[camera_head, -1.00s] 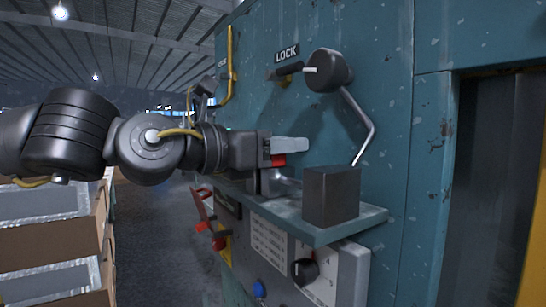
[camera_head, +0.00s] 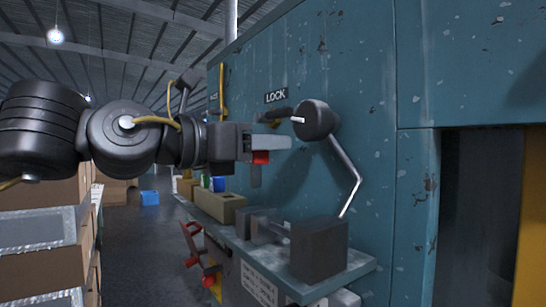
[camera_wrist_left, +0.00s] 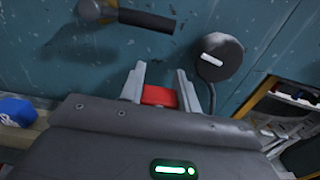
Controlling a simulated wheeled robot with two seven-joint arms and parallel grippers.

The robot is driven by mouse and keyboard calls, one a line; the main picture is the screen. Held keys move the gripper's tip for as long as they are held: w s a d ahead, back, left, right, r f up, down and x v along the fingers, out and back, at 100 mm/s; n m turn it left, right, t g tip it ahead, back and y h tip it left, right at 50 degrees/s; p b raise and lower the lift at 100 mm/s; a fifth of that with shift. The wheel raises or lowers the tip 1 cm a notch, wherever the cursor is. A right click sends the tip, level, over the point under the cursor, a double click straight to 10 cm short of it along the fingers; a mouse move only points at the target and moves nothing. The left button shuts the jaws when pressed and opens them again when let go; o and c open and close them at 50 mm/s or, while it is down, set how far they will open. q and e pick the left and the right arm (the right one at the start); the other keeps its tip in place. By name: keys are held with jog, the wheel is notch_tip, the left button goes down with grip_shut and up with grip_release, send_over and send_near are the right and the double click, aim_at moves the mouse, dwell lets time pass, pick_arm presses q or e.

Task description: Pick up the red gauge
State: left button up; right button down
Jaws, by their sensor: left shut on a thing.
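The red gauge (camera_head: 261,157) shows as a small red block between the fingers of my left gripper (camera_head: 268,148). The gripper is shut on it and holds it in the air above the shelf, in front of the teal machine wall. In the left wrist view the red gauge (camera_wrist_left: 160,96) sits between the two grey fingertips (camera_wrist_left: 160,88). A grey piece hangs just below the gripper in the head view; I cannot tell whether it is a finger or part of the gauge. Much of the gauge is hidden by the fingers. My right gripper is out of view.
A teal shelf (camera_head: 356,272) carries a dark block (camera_head: 319,250), smaller grey blocks (camera_head: 262,226) and a tan box (camera_head: 219,205). A round dark knob (camera_head: 314,119) with a bent metal rod stands out right of the gripper. A LOCK handle (camera_head: 281,113) is just above it.

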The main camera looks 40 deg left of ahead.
pick_arm(q)
jog(key=b+v, duration=0.4)
jog(key=v, duration=1.3)
jog(key=shift+f, duration=0.2)
